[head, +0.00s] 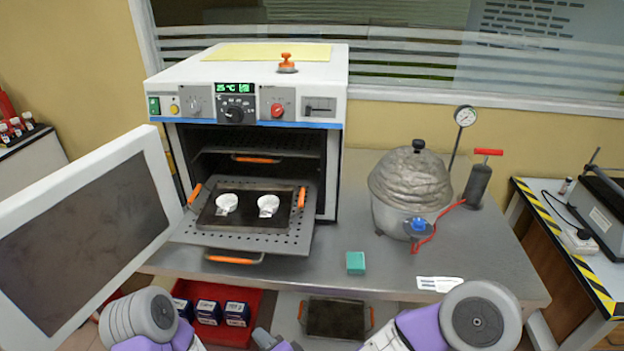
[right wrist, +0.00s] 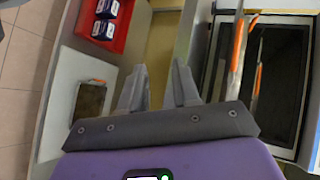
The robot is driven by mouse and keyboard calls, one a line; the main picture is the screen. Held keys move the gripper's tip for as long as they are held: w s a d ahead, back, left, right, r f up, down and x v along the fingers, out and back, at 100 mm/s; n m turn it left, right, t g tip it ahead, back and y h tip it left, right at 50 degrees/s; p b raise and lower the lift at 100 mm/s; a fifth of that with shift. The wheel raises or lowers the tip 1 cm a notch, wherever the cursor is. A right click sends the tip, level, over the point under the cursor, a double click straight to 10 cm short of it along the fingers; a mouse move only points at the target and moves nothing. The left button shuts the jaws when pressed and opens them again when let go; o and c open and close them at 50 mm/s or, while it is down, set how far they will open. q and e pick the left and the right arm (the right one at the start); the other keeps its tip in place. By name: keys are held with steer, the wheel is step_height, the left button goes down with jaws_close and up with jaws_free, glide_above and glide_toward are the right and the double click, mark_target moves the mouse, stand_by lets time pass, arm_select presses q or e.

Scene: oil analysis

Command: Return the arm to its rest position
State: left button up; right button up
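My right gripper (right wrist: 158,66) shows its two fingers apart with nothing between them in the right wrist view. In the head view, a small part of my right gripper (head: 266,338) shows at the bottom edge, in front of the lower shelf and below the oven. My left arm shows at the bottom left of the head view, but its gripper is out of the frame.
The oven (head: 320,118) stands with its door (head: 92,225) swung open to the left. Its perforated shelf (head: 190,235) sticks out, bearing a tray (head: 248,214) with two white dishes. A pot (head: 410,180) and teal block (head: 355,263) are on the table. A red bin (head: 238,335) is below.

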steer(key=s+d+f+n+g+h+p, duration=0.1)
steer(key=d+f+n+g+h+p, duration=0.2)
steer(key=d+f, duration=0.6)
steer(key=s+d+f+n+g+h+p, duration=0.1)
steer(key=s+d+f+n+g+p, duration=0.1)
steer(key=s+d+f+g, duration=0.4)
steer(key=s+d+f+n, duration=0.1)
steer(key=s+d+f, duration=0.4)
steer(key=shift+f+n+g, duration=0.2)
steer(key=shift+n+g, duration=0.2)
